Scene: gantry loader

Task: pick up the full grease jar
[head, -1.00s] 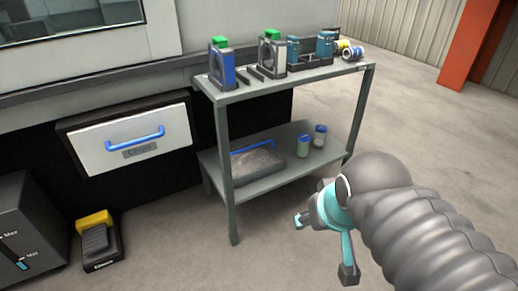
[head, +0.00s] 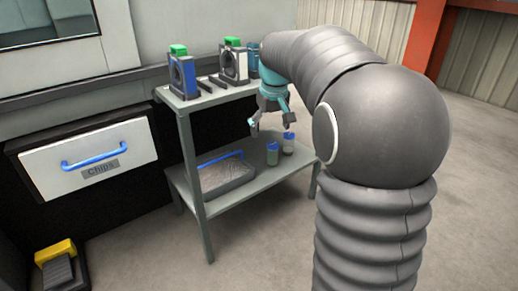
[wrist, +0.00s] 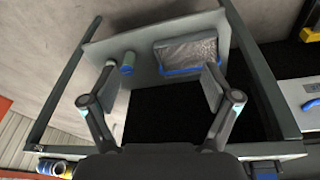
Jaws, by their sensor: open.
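Two jars stand on the lower shelf of the grey cart. The left jar (head: 272,153) looks filled with pale green; the right jar (head: 289,144) looks clearer at the top, and its fill is hard to judge. Both have bluish lids. In the wrist view one green jar (wrist: 127,60) with a blue lid shows left of centre; the other is not clearly visible near the left finger. My gripper (head: 270,122) is open and empty, pointing down in front of the cart, above the jars in the picture. It frames the wrist view (wrist: 160,85).
A grey tray (head: 228,177) with a blue handle lies left of the jars. The cart's upper shelf (head: 208,99) holds a blue and a white device and overhangs the lower shelf. A front leg (head: 195,190) stands at left. A chips drawer (head: 85,160) is further left.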

